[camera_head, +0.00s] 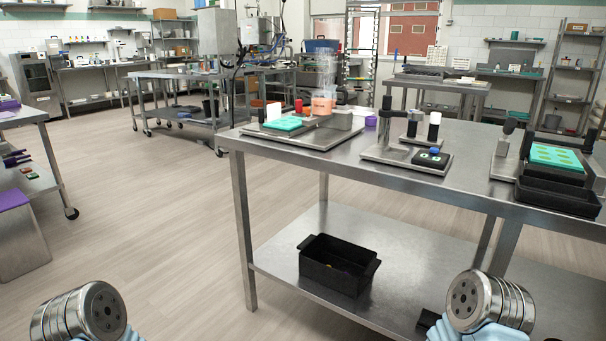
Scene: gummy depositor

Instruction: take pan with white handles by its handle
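No pan with white handles can be made out for certain. A steaming orange-pink vessel (323,102) stands at the back left of the steel table (400,185), by a grey block; no white handle on it is clear. A small white upright piece (273,112) stands left of it, and I cannot tell whether it is a handle. Rounded metal parts of my two arms show at the bottom left and bottom right. Neither gripper's fingers are in view.
A turquoise mold (286,124) lies on a plate at the table's left. A stand with a white-topped post (434,125) is mid-table. A green mold (556,157) and black trays are at right. A black bin (338,264) sits on the lower shelf.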

